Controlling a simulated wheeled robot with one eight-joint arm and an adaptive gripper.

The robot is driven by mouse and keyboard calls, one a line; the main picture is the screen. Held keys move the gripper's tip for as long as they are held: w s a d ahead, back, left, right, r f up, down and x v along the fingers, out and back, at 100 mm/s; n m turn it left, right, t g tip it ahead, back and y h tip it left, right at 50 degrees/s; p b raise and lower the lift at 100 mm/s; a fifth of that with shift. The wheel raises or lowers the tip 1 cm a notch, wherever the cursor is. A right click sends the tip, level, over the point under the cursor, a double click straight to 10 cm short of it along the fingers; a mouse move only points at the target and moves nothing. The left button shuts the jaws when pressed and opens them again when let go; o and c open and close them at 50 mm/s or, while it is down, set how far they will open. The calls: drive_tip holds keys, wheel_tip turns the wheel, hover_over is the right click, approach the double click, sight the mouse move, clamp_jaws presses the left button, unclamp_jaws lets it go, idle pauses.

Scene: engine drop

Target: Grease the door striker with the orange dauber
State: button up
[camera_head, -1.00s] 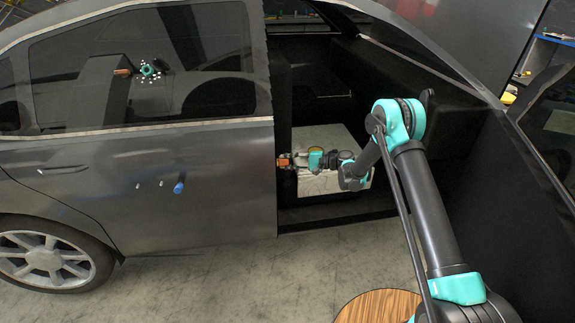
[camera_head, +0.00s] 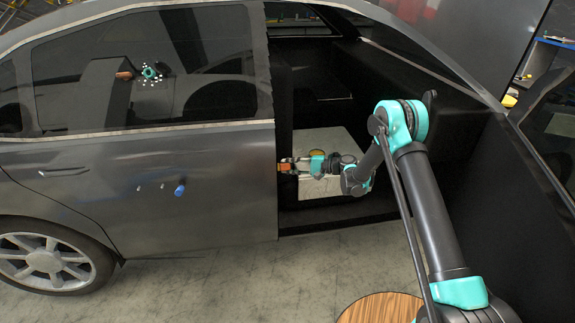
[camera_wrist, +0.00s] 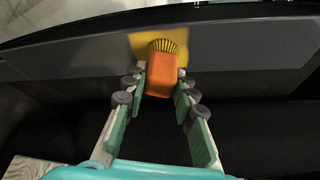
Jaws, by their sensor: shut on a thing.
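In the wrist view my gripper (camera_wrist: 161,88) is shut on the orange dauber (camera_wrist: 161,78), with a finger on each side of its block. The dauber's yellow and dark bristles (camera_wrist: 164,46) point away from me, against or just in front of a yellow patch (camera_wrist: 143,44) on the car's dark pillar face. I cannot tell whether they touch it. The door striker cannot be made out; the dauber covers the middle of the patch. In the head view my gripper (camera_head: 294,166) reaches through the open doorway, with the dauber (camera_head: 284,168) at the pillar edge on the left.
The grey car's closed door (camera_head: 120,205) lies left of the opening, with a blue-ended peg (camera_head: 180,191) sticking out. A pale box-like surface (camera_head: 330,187) lies under my gripper inside the doorway. A round wooden top (camera_head: 368,308) stands at the front.

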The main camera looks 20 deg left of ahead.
drive_tip(key=shift+s+d, duration=0.45)
drive_tip(key=shift+s, duration=0.35)
drive_tip(key=shift+s+d, duration=0.45)
drive_tip(key=shift+s, duration=0.3)
drive_tip(key=w+d, duration=0.3)
drive_tip(key=d, duration=0.2)
drive_tip(key=shift+w+d, duration=0.1)
drive_tip(key=shift+w+d, duration=0.4)
drive_tip(key=shift+d, duration=0.2)
drive_tip(key=shift+w+d, duration=0.35)
drive_tip(key=shift+d, duration=0.25)
